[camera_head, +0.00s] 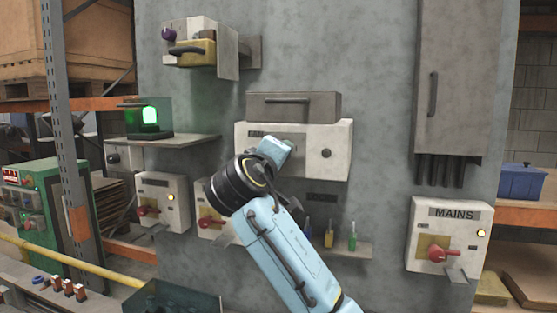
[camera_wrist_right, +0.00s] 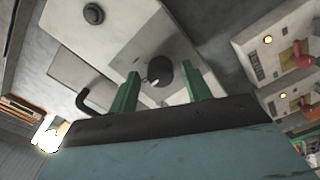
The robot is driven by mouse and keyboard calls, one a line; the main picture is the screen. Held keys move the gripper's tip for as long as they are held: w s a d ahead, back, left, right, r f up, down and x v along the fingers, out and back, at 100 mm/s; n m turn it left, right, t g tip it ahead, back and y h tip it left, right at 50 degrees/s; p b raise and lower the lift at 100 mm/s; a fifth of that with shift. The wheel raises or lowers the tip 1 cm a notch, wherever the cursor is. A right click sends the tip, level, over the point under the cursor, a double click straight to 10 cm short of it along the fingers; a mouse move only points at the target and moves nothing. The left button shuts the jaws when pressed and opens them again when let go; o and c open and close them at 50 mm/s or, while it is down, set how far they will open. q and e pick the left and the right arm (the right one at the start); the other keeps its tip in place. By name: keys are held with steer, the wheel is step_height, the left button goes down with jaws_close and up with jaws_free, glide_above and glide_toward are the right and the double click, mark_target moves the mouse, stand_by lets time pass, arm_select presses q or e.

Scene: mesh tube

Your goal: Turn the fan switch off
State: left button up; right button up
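The fan box (camera_head: 338,137), a pale box whose partly covered label starts with "FA", is on the grey wall. In the right wrist view its face (camera_wrist_right: 122,32) has a dark round knob (camera_wrist_right: 160,74) with a white mark. My right gripper (camera_wrist_right: 161,88) is open, its two green fingers apart, one on each side of this knob. I cannot tell whether they touch it. In the head view my right arm comes up from below, and its wrist and gripper (camera_head: 276,150) cover part of the box and hide this knob. My left gripper is in neither view.
A grey box with a handle (camera_head: 292,106) sits just above the fan box. Lower left are switch boxes with red levers (camera_head: 163,200). The MAINS box (camera_head: 447,233) is at right. A small shelf with screwdrivers (camera_head: 352,248) sits below.

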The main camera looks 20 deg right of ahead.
steer(key=shift+s+a, duration=0.1)
steer(key=b+v, duration=0.3)
steer(key=v, duration=1)
steer(key=shift+b, duration=0.4)
steer(key=shift+f, duration=0.1)
